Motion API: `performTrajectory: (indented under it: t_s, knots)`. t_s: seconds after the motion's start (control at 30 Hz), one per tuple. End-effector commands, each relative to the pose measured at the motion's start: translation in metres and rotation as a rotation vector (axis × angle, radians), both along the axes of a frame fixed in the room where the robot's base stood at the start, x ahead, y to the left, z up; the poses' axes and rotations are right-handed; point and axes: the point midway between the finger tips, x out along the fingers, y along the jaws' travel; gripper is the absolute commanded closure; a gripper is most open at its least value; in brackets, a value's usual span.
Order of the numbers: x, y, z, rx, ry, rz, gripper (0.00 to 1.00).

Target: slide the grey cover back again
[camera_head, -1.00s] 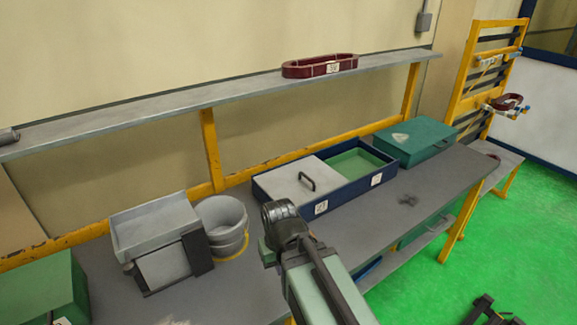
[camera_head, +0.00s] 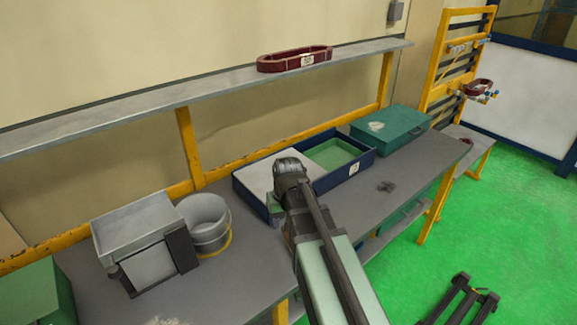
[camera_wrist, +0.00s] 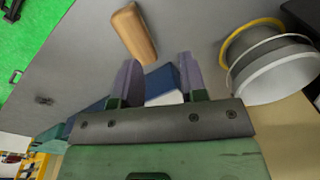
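The grey cover (camera_head: 258,180) lies over the left part of the long blue tray (camera_head: 361,170) on the bench. The tray's right part is uncovered and shows a green inside (camera_head: 333,154). In the head view my arm's end hides the cover's right part and its handle, and my fingertips cannot be made out. In the wrist view my gripper (camera_wrist: 160,75) is open, with two apart fingers and nothing held between them. Beyond the fingers, part of the blue tray (camera_wrist: 160,78) and a pale strip of the cover (camera_wrist: 165,98) show.
A grey bucket (camera_head: 205,222) and a grey bin (camera_head: 140,230) stand left of the tray. A teal box (camera_head: 390,131) stands to its right. A shelf (camera_head: 130,116) with a dark red coil (camera_head: 294,59) runs above. A wooden piece (camera_wrist: 135,32) shows in the wrist view.

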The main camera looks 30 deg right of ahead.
Motion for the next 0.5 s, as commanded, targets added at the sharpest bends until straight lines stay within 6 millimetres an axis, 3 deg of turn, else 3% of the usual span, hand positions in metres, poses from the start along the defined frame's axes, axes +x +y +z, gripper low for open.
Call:
performTrajectory:
  t_s: [0.03, 0.1, 0.2, 0.23, 0.3, 0.5]
  knots:
    - [0.062, -0.046, 0.017, 0.035, -0.030, -0.021, 0.61]
    - [0.123, -0.103, 0.027, 0.087, -0.097, 0.004, 0.61]
    - [0.196, -0.172, 0.038, 0.139, -0.213, 0.096, 0.61]
    - [0.215, -0.184, 0.040, 0.149, -0.249, 0.136, 0.61]
    - [0.249, -0.189, 0.041, 0.160, -0.325, 0.253, 0.61]
    - [0.244, -0.182, 0.042, 0.143, -0.371, 0.367, 0.61]
